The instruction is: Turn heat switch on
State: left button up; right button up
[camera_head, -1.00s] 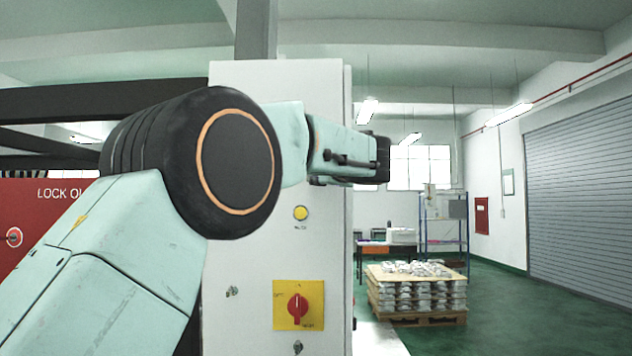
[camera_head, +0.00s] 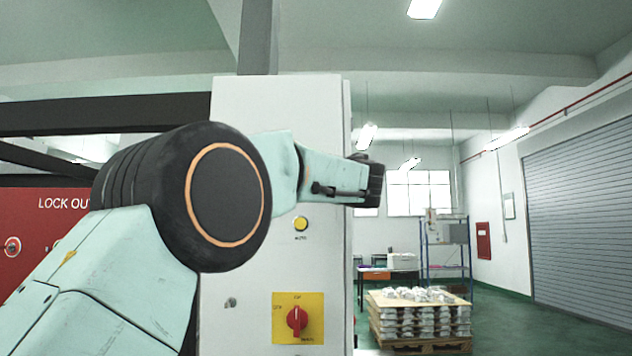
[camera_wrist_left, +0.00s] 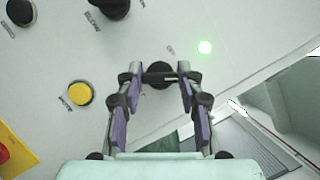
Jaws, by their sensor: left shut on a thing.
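A black round knob (camera_wrist_left: 160,70) sits on the light grey cabinet panel in the left wrist view; no label on it is readable. The fingers of my left gripper (camera_wrist_left: 160,80) are on both sides of this knob and shut on it. A lit green lamp (camera_wrist_left: 204,47) is on the panel just above and right of the fingers. In the head view my left arm covers the upper front of the cabinet (camera_head: 245,100), and its fingers cannot be made out there. My right gripper is not in view.
A yellow button (camera_head: 300,224) and a red rotary switch (camera_head: 297,320) on a yellow plate are below my wrist. Another black knob (camera_wrist_left: 112,8) is at the upper left of the wrist view. A red lockout board (camera_head: 40,235) is left, a loaded pallet (camera_head: 420,345) right.

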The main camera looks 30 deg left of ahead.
pick_arm(q)
jog(key=shift+w+f, duration=0.1)
jog(key=shift+f, duration=0.15)
jog(key=o, duration=1.2)
jog(key=shift+d+r, duration=0.15)
jog(key=shift+d, duration=0.1)
jog(key=shift+c, duration=0.2)
jog(key=shift+a, duration=0.15)
jog(key=v, duration=1.2)
